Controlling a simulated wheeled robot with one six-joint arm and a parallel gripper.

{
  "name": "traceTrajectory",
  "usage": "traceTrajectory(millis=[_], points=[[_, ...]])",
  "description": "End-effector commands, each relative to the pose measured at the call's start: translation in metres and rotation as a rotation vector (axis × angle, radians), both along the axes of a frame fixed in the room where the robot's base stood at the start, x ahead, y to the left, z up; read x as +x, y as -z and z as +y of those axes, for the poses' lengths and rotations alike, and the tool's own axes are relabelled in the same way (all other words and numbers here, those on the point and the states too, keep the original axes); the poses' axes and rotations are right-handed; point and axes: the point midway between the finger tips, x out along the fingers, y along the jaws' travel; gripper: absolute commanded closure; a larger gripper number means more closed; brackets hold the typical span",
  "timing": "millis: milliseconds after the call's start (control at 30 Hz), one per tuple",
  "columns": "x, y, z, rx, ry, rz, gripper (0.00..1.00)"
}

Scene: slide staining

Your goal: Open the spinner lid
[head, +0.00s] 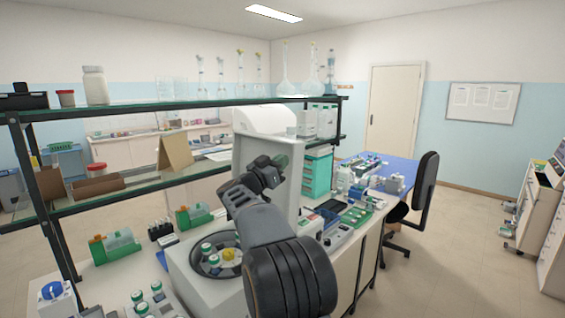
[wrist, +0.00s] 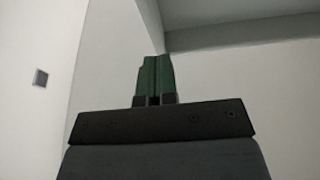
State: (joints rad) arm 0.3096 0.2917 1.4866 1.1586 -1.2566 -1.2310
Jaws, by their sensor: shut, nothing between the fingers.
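A white machine (head: 185,278) with a dark round well stands on the bench at the lower middle of the head view. My gripper (head: 282,160) is raised above and behind the well, in front of a tall white housing (head: 265,120). In the wrist view, its green fingers (wrist: 154,76) are together and empty, facing pale surfaces.
A glass shelf (head: 150,105) with bottles and flasks runs across the bench, close to my gripper. A green rack (head: 115,246) stands left of the well. Green-capped jars (head: 140,300) stand in front. A black chair (head: 425,195) and open floor lie to the right.

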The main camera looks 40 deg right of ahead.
Motion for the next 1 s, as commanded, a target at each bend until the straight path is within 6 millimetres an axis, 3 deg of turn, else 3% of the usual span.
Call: traceTrajectory(millis=[600,800,1000], points=[[-0.011,-0.01,0.108,0.0,0.002,-0.002,1.0],[-0.013,-0.013,0.125,0.001,0.004,-0.001,1.0],[-0.014,-0.014,0.13,0.001,0.004,0.0,1.0]])
